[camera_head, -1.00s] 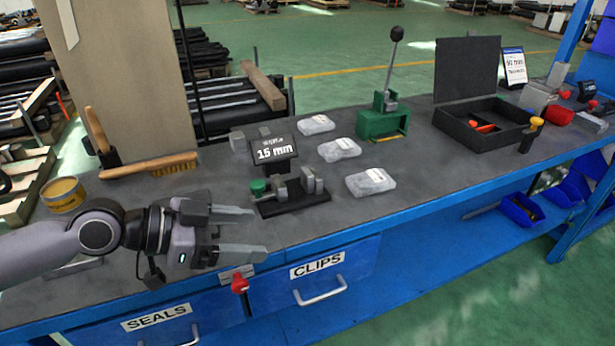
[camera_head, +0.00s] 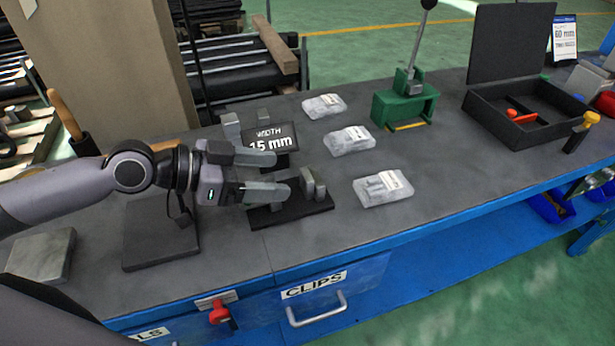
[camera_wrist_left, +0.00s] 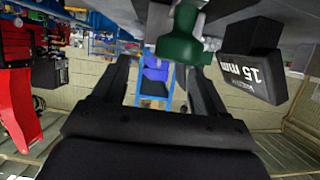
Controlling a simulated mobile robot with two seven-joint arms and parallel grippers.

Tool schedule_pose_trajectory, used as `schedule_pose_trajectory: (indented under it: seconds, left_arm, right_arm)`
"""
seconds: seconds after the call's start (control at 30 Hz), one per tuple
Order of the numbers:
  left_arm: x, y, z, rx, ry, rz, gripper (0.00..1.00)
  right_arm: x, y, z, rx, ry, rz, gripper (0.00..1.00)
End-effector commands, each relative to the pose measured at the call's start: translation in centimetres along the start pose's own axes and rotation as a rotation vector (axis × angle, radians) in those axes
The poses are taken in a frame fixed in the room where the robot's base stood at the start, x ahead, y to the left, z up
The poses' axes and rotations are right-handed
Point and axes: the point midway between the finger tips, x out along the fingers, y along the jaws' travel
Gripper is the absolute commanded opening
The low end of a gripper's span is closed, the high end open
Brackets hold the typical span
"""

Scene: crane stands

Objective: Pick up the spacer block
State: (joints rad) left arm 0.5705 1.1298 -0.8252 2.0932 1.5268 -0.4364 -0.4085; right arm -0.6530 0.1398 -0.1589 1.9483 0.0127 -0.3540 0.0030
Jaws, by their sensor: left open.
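My left gripper (camera_head: 275,173) is open, its fingers pointing right over the left side of a black fixture (camera_head: 305,210) on the bench. Upright grey metal blocks (camera_head: 308,184) stand on this fixture just beyond the fingertips. I cannot tell which grey piece is the spacer block. The gripper hides the fixture's left part.
Three clear bags (camera_head: 383,187) lie right of the fixture. A green lever press (camera_head: 404,103) and an open black case (camera_head: 520,120) stand farther right. A grey block (camera_head: 42,255) and a black plate (camera_head: 160,232) lie left. The bench front is clear.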

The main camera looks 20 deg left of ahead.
Motion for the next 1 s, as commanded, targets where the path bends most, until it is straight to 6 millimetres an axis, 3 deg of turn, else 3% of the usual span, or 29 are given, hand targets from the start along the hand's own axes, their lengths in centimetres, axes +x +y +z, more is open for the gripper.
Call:
schedule_pose_trajectory:
  seconds: [0.43,0.77,0.8,0.97,1.0]
  left_arm:
    - [4.6,-0.4,0.2,-0.002,0.001,0.001,0.72]
    - [5.1,-0.4,0.4,0.000,-0.001,-0.001,0.72]
    - [5.1,-0.4,0.4,0.000,-0.001,-0.001,0.66]
    - [5.1,-0.4,0.4,0.000,-0.001,0.000,0.14]
    - [5.1,-0.4,0.4,0.000,-0.001,-0.001,0.11]
  right_arm:
    - [-1.0,0.0,-1.4,0.000,0.001,0.000,0.43]
    - [-0.9,0.0,-1.5,-0.001,0.004,0.000,0.43]
    - [-0.9,0.0,-1.5,-0.001,0.004,0.000,0.43]
    - [-0.9,0.0,-1.5,-0.001,0.004,0.000,0.43]
    - [-0.9,0.0,-1.5,-0.001,0.004,0.000,0.43]
